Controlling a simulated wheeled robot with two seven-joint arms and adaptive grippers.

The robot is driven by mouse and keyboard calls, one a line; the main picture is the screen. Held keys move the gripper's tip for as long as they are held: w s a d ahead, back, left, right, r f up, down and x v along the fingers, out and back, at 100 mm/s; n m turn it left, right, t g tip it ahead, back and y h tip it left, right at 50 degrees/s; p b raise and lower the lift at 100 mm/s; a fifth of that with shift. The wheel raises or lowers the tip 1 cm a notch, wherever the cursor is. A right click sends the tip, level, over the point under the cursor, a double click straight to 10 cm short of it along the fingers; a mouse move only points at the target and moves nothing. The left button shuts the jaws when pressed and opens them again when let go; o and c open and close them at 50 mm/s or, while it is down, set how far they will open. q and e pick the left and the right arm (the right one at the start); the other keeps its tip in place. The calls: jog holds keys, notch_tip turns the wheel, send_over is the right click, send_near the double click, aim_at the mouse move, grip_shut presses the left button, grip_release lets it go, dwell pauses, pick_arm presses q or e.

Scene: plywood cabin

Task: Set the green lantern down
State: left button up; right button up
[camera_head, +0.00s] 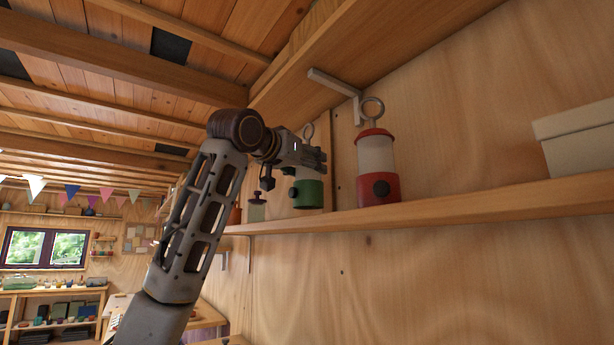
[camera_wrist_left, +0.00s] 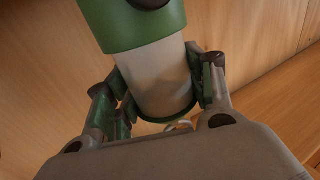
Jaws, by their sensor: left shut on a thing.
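The green lantern (camera_head: 308,194) has a pale cylinder body, a green base and a ring on top. It stands upright at the wall shelf (camera_head: 450,206), left of the red lantern (camera_head: 378,187). I cannot tell whether its base touches the shelf. My left gripper (camera_head: 312,160) is shut around the lantern's pale body and hides much of its upper part. In the left wrist view, the fingers (camera_wrist_left: 164,85) sit on both sides of the pale body of the green lantern (camera_wrist_left: 145,28), whose base is at the top. My right gripper is not in view.
A pale box (camera_head: 578,138) stands on the shelf at the right. A small jar (camera_head: 257,210) with a dark lid is left of the green lantern. An upper shelf (camera_head: 400,40) with a bracket (camera_head: 334,84) hangs above. Shelf between the red lantern and box is clear.

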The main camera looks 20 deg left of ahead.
pick_arm(q)
jog(key=shift+f, duration=1.3)
jog(key=shift+f, duration=0.1)
jog(key=o, duration=1.2)
